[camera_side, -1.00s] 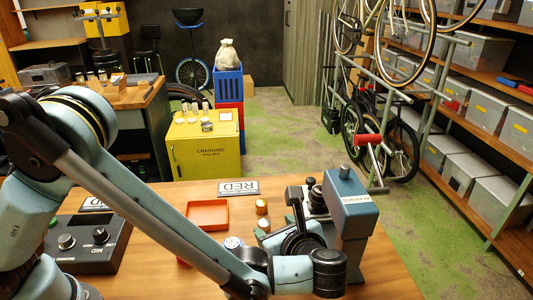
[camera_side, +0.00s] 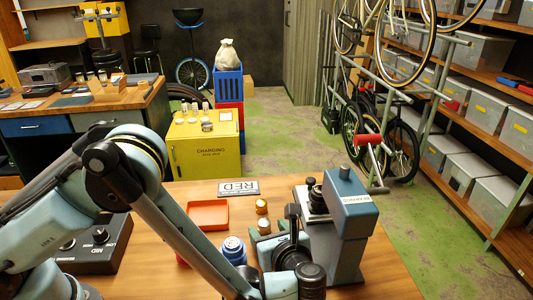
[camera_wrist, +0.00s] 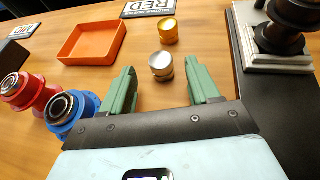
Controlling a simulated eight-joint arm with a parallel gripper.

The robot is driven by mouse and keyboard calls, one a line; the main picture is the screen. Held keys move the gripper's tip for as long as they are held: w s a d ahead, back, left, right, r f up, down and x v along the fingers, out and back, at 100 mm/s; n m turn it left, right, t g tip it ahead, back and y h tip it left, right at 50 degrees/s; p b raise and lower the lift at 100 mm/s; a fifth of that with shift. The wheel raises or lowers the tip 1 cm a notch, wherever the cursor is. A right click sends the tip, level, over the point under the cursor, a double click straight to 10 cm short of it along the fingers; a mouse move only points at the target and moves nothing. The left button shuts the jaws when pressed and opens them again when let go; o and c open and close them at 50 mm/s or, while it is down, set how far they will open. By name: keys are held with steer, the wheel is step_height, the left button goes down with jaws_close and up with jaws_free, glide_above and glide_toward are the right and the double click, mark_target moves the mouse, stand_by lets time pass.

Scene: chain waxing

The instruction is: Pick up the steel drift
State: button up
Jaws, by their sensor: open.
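A short silver cylinder, which looks like the steel drift (camera_wrist: 161,62), stands on the wooden bench in the wrist view. It also shows in the side view (camera_side: 264,225). A brass-coloured cylinder (camera_wrist: 168,30) of similar shape stands just beyond it; it shows in the side view too (camera_side: 261,206). My gripper (camera_wrist: 161,72) is open, with its two green fingers spread to the left and right of the silver cylinder. It looks empty, with a gap on both sides. In the side view my wrist and arm hide much of the gripper.
An orange tray (camera_wrist: 70,46) sits at the left, behind a blue ringed part (camera_wrist: 84,104) and a red one (camera_wrist: 38,92) close to the left finger. A grey-blue press (camera_side: 347,215) stands at the right. A RED plate (camera_side: 239,189) lies at the back.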

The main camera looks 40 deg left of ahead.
mark_target(266, 224)
steer(key=x, duration=0.4)
steer(key=shift+w+r, duration=0.1)
steer(key=shift+c, duration=0.4)
jaws_close()
steer(key=shift+r, duration=0.1)
